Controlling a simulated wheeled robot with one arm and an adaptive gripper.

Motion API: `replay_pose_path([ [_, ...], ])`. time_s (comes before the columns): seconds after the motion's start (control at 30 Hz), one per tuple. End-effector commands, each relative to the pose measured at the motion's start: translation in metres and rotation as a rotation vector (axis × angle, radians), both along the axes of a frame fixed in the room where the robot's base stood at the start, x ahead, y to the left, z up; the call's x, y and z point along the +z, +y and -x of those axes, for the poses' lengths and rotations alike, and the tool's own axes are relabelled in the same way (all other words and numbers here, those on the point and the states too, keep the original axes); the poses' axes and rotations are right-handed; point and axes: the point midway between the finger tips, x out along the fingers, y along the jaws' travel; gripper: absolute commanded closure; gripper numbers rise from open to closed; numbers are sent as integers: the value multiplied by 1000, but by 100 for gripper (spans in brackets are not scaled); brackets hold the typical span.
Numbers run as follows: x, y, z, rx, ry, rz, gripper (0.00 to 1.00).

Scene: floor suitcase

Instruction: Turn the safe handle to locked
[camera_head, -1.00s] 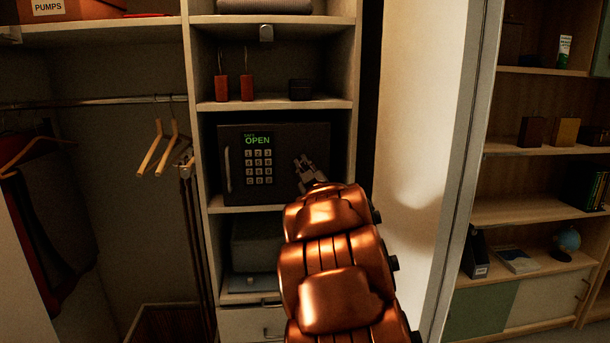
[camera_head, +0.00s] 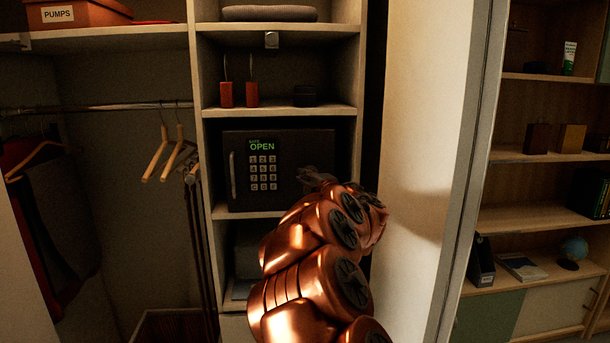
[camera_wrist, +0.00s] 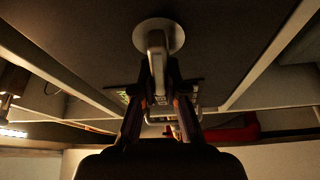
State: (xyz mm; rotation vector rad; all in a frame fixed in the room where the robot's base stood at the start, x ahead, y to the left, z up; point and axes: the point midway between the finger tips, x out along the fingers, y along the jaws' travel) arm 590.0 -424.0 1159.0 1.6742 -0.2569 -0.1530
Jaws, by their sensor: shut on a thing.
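The dark safe (camera_head: 292,147) sits on a middle shelf, its door face toward me. Its display (camera_head: 262,147) reads OPEN in green, above a keypad (camera_head: 263,172). In the wrist view the safe handle (camera_wrist: 157,45) is a pale lever on a round base against the dark door. My gripper (camera_wrist: 159,92) is shut on the lever's outer part, one finger on each side. In the head view my gripper (camera_head: 316,176) is at the right part of the door; my arm hides the handle there.
A vertical bar (camera_head: 233,175) is on the safe's left side. Hangers (camera_head: 165,150) hang at left. A pale wall panel (camera_head: 425,150) stands close on the right.

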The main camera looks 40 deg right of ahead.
Motion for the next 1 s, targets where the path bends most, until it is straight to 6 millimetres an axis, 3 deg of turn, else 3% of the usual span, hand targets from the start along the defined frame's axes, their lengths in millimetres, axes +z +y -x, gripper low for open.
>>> replay_pose_path([
  [0.3, -2, 1, -1, 2, 67, 91, 100],
  [0.83, -2, 1, -1, 2, 79, 105, 100],
  [0.87, -2, 1, -1, 2, 79, 105, 85],
  [1.0, -2, 1, -1, 1, 78, 106, 71],
])
